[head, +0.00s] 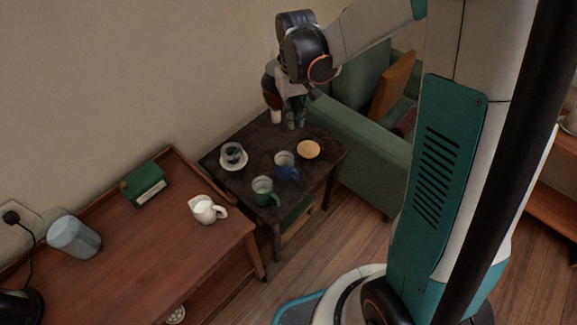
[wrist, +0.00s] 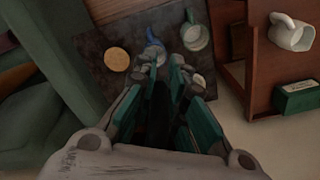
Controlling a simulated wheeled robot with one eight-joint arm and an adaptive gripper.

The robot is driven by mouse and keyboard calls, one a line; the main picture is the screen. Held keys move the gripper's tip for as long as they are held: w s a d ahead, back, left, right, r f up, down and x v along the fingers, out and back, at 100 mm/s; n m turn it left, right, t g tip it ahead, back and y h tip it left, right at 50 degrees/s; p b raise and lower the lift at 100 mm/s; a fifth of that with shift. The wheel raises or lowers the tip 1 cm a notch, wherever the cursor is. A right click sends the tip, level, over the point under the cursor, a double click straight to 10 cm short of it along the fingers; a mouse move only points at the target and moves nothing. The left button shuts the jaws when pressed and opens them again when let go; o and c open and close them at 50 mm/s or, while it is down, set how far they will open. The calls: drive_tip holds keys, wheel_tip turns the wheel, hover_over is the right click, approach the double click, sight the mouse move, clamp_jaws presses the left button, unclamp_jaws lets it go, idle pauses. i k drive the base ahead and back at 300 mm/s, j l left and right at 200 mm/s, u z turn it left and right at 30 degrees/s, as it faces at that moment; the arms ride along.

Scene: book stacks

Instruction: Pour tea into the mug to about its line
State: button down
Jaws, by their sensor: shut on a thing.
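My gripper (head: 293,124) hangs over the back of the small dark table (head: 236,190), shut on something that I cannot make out. A dark brown and pale shape (head: 272,98) shows beside its fingers in the head view; I cannot tell if it is the held thing. On the table stand a green mug (head: 262,191) at the front, a blue mug (head: 285,168) behind it and a grey cup on a white saucer (head: 233,162) at the left. In the wrist view, the fingers (wrist: 165,68) partly cover the blue mug (wrist: 152,50). No fill line is readable.
A round tan dish (head: 308,150) lies at the table's right. A reddish side table (head: 130,240) at the left holds a white jug (head: 205,210), a green box (head: 145,183) and a grey translucent container (head: 75,240). A green armchair (head: 365,150) stands close to the right.

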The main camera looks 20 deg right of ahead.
sight(261, 186)
drive_tip(key=i+l, duration=0.15)
drive_tip(key=l, duration=0.15)
drive_tip(key=i+l, duration=0.1)
drive_tip(key=l, duration=0.25)
drive_tip(key=i+l, duration=0.15)
drive_tip(key=l, duration=0.15)
drive_tip(key=i+l, duration=0.15)
drive_tip(key=l, duration=0.15)
drive_tip(key=z, duration=0.05)
